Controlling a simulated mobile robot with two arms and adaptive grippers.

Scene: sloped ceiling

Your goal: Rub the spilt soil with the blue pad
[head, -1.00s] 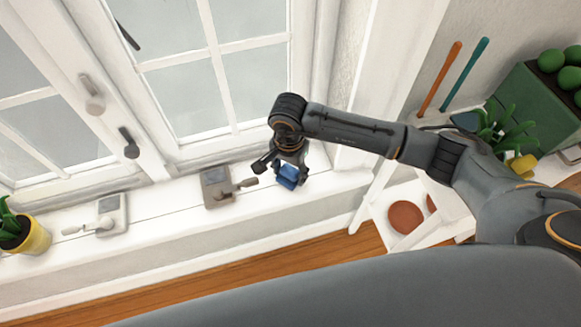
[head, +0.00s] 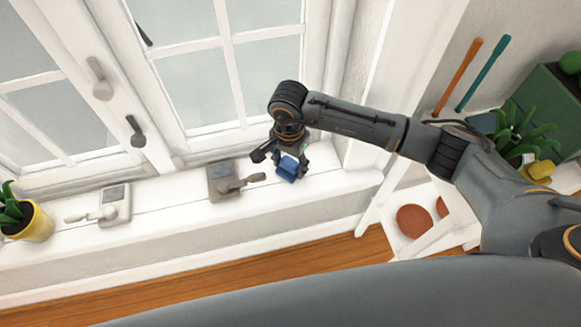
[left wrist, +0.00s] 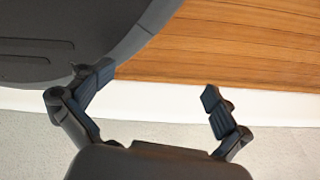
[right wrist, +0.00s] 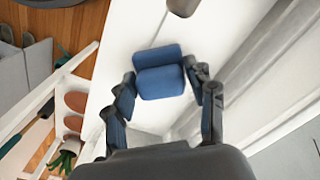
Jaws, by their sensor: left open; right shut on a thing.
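The blue pad (head: 288,168) is in my right gripper (head: 282,162), over the right part of the white windowsill (head: 160,205). In the right wrist view the pad (right wrist: 160,78) shows as two rounded blue parts between the fingertips. My right gripper is shut on it. I cannot tell whether the pad touches the sill. No spilt soil shows in any view; the pad and gripper may hide some of the sill. My left gripper (left wrist: 158,84) is open and empty, above the floor and pale wall in the left wrist view.
A white shelf (head: 455,222) with pots and a green planter (head: 545,100) stand right.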

